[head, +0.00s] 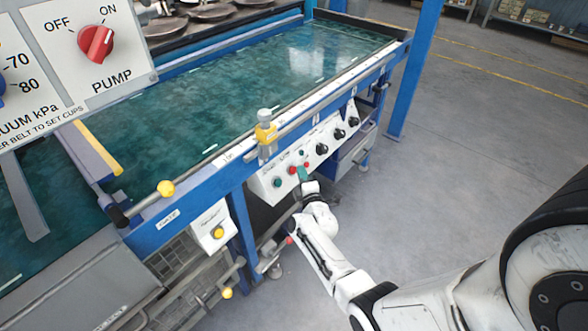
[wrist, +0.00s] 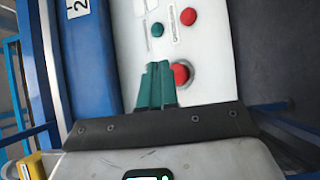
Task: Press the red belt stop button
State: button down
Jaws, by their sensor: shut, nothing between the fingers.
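A control panel (head: 267,194) hangs under the belt's blue side rail. A large red button (wrist: 182,73) with a pale ring sits on it; it also shows in the head view (head: 292,170), and its label is unreadable, so I cannot confirm it is the belt stop. My gripper (wrist: 158,65) has green fingers closed together, empty, beside this button. In the wrist view the fingers are just left of it; I cannot tell whether they touch it. In the head view my gripper (head: 303,174) is at the panel, right of the red button.
A green button (wrist: 157,29) and a smaller red button (wrist: 188,16) lie beyond the fingertips. Another green button (head: 277,182) is at the panel's left. Black knobs (head: 322,149) continue to the right. A yellow-capped post (head: 265,132) stands above. Floor at right is clear.

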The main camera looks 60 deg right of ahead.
jog(key=s+p, duration=0.1)
jog(key=s+r+p, duration=0.1)
jog(key=s+a+r+p, duration=0.1)
jog(key=s, duration=0.1)
jog(key=shift+s+r, duration=0.1)
jog(key=shift+r, duration=0.1)
dwell(0.4)
dwell(0.8)
